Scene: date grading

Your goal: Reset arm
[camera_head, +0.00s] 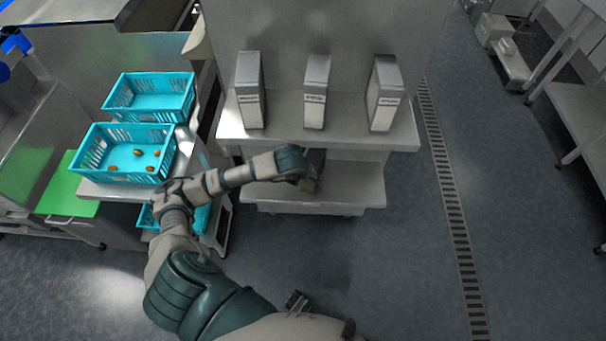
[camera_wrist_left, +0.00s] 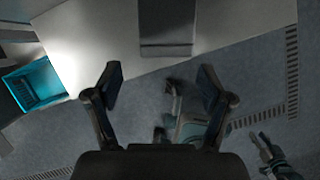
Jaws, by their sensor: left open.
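My left arm reaches from the bottom of the head view toward the shelf. My left gripper (camera_head: 313,172) is in front of the shelf's lower part, below the three boxes, and partly hidden by its own wrist. In the left wrist view the left gripper (camera_wrist_left: 160,88) has its two fingers wide apart with nothing between them. A dark grey box-like shape (camera_wrist_left: 166,28) lies beyond the fingertips on a pale surface. A small dark part at the bottom of the head view may belong to my right gripper (camera_head: 297,300); its jaws cannot be made out.
Three grey boxes (camera_head: 249,92) (camera_head: 316,92) (camera_head: 384,94) stand on the upper shelf (camera_head: 345,136). Two turquoise crates (camera_head: 150,97) (camera_head: 123,165) stand at the left; the nearer holds several dates.

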